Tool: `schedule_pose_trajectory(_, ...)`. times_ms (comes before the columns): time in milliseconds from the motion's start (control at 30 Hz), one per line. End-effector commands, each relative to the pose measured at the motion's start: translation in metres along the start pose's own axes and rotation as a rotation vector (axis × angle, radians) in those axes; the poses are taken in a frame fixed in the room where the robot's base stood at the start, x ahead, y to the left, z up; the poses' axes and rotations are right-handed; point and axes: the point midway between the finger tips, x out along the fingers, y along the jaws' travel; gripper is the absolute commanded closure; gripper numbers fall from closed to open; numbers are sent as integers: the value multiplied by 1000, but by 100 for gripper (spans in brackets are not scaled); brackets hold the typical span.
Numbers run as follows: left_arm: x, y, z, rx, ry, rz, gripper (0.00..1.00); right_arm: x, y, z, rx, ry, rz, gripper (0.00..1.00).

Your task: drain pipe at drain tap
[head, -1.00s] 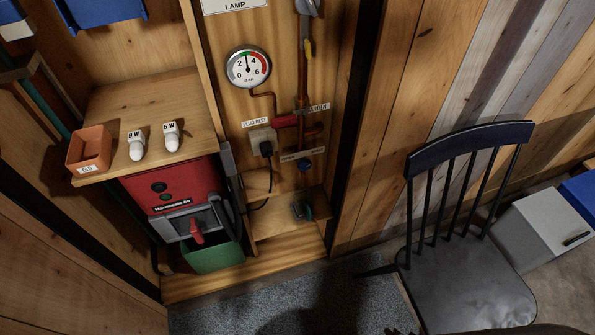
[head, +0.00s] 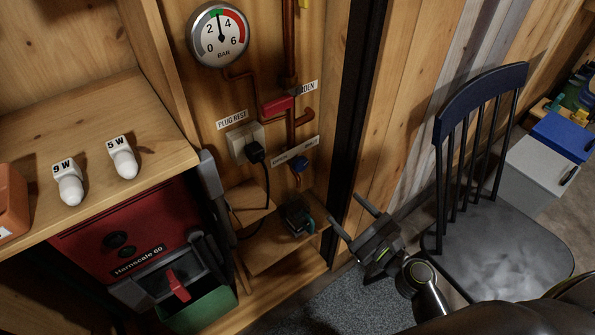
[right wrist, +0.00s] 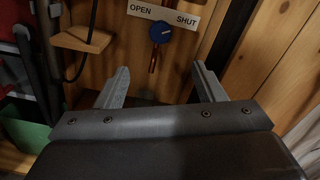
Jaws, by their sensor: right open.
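The drain tap has a round blue knob (head: 301,163) on the wooden back panel, under a white label (head: 294,153). In the right wrist view the blue knob (right wrist: 161,32) has a pale pointer mark, and its label reads OPEN on the left and SHUT on the right. A short copper pipe (right wrist: 153,60) runs down below the knob. My right gripper (head: 344,208) is open and empty, to the right of and in front of the tap, apart from it. In the right wrist view its fingers (right wrist: 160,68) point towards the panel below the knob. My left gripper is not in view.
A dark and teal device (head: 297,216) sits on the low shelf below the tap. A red boiler (head: 130,235) and green bin (head: 205,312) stand left. A dark chair (head: 500,240) stands right.

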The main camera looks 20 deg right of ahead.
Motion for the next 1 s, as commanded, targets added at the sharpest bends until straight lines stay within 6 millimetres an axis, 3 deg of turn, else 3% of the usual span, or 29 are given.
schedule_pose_trajectory(167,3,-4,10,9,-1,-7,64,20,-1,2,0,0,-1,37)
schedule_pose_trajectory(367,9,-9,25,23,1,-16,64,58,-1,3,-1,0,0,37)
schedule_pose_trajectory(800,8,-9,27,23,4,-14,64,143,0,0,-4,2,1,37)
schedule_pose_trajectory(1000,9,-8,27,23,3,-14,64,165,0,-1,-5,3,0,37)
